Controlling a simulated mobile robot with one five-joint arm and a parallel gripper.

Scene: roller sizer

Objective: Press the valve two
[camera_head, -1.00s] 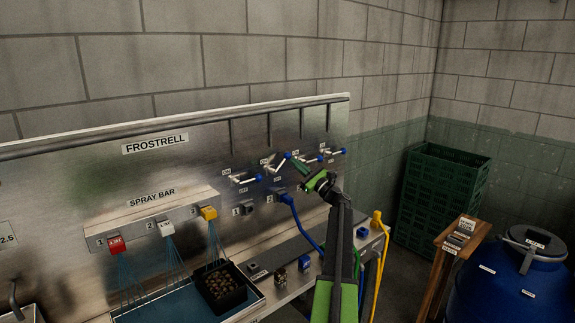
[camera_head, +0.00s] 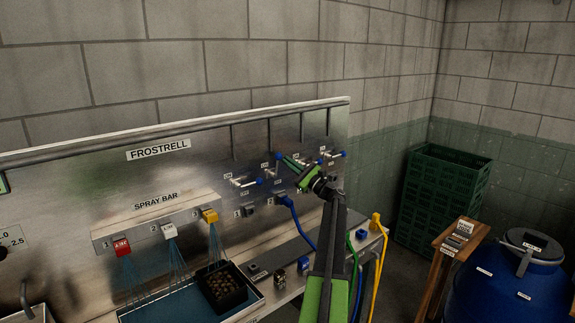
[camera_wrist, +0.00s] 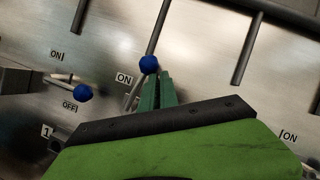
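Valve two is the second blue-knobbed lever from the left on the steel panel. Its blue knob (camera_head: 278,156) stands up, and in the wrist view the knob (camera_wrist: 149,64) is beside the upper ON label (camera_wrist: 124,79). My gripper (camera_head: 284,158) reaches up to it from the lower right. In the wrist view its green fingers (camera_wrist: 155,74) are together, tips right under the knob and seemingly touching it. They do not enclose the knob. The lever's shaft is partly hidden behind the fingers.
Valve one's knob (camera_head: 259,181) is at the left, near its OFF label (camera_wrist: 69,106). Two more blue knobs, (camera_head: 322,160) and (camera_head: 343,154), are to the right. Spray bar buttons, a black basket (camera_head: 222,290), a green crate (camera_head: 445,205) and a blue drum (camera_head: 500,290) stand around.

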